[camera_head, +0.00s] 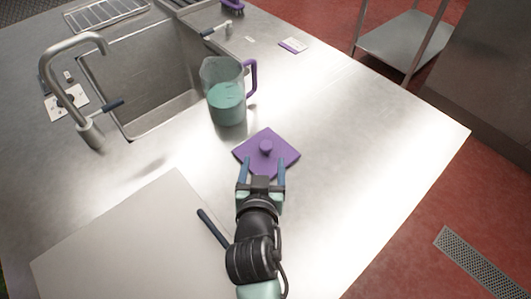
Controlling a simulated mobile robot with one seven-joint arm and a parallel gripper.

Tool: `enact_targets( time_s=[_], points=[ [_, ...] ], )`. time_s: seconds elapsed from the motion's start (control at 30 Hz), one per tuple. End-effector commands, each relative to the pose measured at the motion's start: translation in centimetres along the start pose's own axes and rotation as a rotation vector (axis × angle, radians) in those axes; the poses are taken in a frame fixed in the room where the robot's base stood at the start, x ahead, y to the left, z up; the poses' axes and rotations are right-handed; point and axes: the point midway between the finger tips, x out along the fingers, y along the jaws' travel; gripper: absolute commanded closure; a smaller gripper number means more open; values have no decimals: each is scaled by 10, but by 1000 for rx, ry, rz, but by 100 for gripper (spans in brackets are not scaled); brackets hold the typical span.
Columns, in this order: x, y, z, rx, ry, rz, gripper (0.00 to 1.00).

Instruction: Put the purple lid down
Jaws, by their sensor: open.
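I cannot tell whether the fingers touch the lid.
A clear pitcher (226,105) with green liquid and a purple handle stands behind the lid. A sink (150,75) with a faucet (75,90) is at the left. A pale board (125,245) lies front left. The steel counter (370,140) is clear to the right.

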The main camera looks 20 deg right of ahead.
Motion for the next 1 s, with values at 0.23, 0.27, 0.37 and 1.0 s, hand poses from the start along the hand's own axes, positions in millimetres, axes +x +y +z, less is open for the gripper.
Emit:
enact_targets(
  time_s=[0.23, 0.27, 0.37, 1.0],
  points=[
    [18, 1, -1, 0, 1, 1, 25],
    [21, 1, -1, 0, 1, 1, 25],
    [34, 1, -2, 1, 1, 1, 25],
    [66, 2, -3, 0, 0, 0, 43]
  ],
)
